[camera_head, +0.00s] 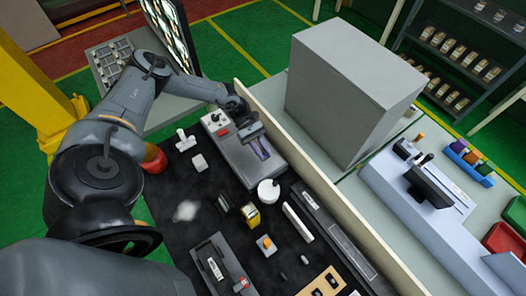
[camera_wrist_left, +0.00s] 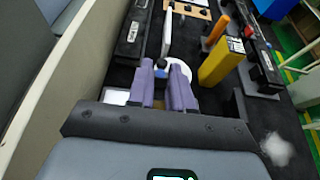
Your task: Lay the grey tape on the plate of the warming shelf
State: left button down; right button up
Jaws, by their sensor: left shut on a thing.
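My left gripper (camera_head: 262,150) reaches in from the left, over the grey box-like unit with knobs and a red part (camera_head: 235,148), which looks like the warming shelf. Its purple fingers point down and also show in the left wrist view (camera_wrist_left: 164,88). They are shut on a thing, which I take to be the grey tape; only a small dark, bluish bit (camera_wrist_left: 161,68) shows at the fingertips. The fingers hide the rest. I cannot tell whether it touches the plate. My right gripper is not in view.
A white round container (camera_head: 268,191) stands just in front of the unit. A yellow block (camera_head: 252,216) and several small parts lie on the dark mat. A cream low wall (camera_head: 300,172) runs along the right, with a large grey cabinet (camera_head: 350,95) behind it.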

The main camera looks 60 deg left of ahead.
pick_arm(q)
jog(key=b, duration=0.5)
send_over(262, 164)
jog(key=d, duration=0.1)
jog(key=shift+f, duration=3.1)
jog(key=shift+f+b, duration=0.7)
jog(key=shift+f, duration=0.3)
jog(key=c, duration=0.9)
grip_release()
jog(key=shift+c, duration=0.2)
jog(key=shift+s+a+r, duration=0.1)
jog(key=shift+a+r, duration=0.05)
jog(key=shift+a, duration=0.35)
jog(key=v, duration=0.8)
jog(key=shift+a+r+b, duration=0.15)
jog(key=shift+a+b, duration=0.15)
jog(key=shift+b, duration=0.1)
jog(key=shift+s+a+r, duration=0.1)
jog(key=shift+a+r, duration=0.1)
jog(key=shift+a, duration=0.3)
